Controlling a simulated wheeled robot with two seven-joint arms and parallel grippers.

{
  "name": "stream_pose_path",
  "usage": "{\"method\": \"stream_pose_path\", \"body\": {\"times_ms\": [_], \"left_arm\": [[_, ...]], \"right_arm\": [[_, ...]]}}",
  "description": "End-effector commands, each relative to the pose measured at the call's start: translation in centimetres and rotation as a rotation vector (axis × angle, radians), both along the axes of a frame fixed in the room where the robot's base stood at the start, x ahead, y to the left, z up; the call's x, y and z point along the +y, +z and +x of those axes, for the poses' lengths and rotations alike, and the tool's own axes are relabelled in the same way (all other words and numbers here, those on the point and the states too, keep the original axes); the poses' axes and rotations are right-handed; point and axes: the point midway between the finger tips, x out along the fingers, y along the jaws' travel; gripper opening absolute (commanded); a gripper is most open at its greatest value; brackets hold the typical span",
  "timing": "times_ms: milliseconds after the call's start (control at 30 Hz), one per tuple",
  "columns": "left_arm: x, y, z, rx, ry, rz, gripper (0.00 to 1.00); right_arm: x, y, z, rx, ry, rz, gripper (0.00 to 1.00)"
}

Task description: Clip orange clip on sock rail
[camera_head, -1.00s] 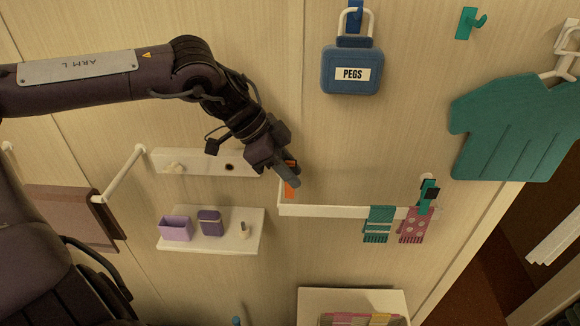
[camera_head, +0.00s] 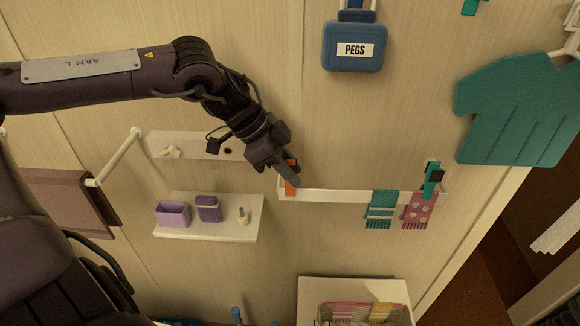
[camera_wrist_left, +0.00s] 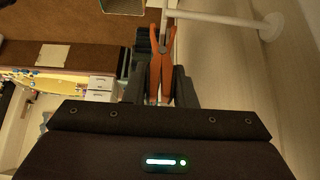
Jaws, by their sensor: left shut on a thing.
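The sock rail (camera_head: 335,196) is a white bar on the wooden wall. A teal striped sock (camera_head: 381,207) and a pink dotted sock (camera_head: 419,210) hang toward its right end, with a teal clip (camera_head: 432,180) at the pink one. My left gripper (camera_head: 290,178) is shut on the orange clip (camera_head: 291,188) at the rail's left end. In the left wrist view the orange clip (camera_wrist_left: 161,62) stands between the fingers, its far end close to the white rail (camera_wrist_left: 215,18). I cannot tell whether its jaws are around the rail. My right gripper is not in view.
A blue PEGS box (camera_head: 354,47) hangs above the rail. A teal shirt-shaped board (camera_head: 520,110) hangs at the right. A white shelf (camera_head: 215,231) with a lilac box (camera_head: 173,214) is below left. A tray (camera_head: 305,300) with coloured items is below.

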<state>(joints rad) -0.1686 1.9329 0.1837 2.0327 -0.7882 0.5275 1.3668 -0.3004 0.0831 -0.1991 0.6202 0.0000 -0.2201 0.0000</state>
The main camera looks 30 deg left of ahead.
Motion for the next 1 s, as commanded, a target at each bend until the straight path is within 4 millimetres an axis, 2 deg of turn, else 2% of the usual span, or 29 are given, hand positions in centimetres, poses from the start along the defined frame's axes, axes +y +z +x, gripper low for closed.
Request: {"method": "stream_pose_path", "body": {"times_ms": [233,267,400,467,767,1000], "left_arm": [[0.0,0.0,0.0,0.000,0.000,0.000,0.06],[0.0,0.0,0.0,0.000,0.000,0.000,0.25],[0.0,0.0,0.0,0.000,0.000,0.000,0.43],[0.0,0.0,0.0,0.000,0.000,0.000,0.49],[0.1,0.2,0.0,-0.002,0.000,0.000,0.49],[1.1,2.0,-0.6,-0.007,0.000,0.000,0.49]], "right_arm": [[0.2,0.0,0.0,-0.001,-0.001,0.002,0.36],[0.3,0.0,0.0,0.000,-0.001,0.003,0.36],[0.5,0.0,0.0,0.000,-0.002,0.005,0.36],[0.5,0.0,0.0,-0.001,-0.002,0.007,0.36],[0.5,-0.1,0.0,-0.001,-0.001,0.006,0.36],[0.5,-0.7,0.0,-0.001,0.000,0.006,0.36]]}}
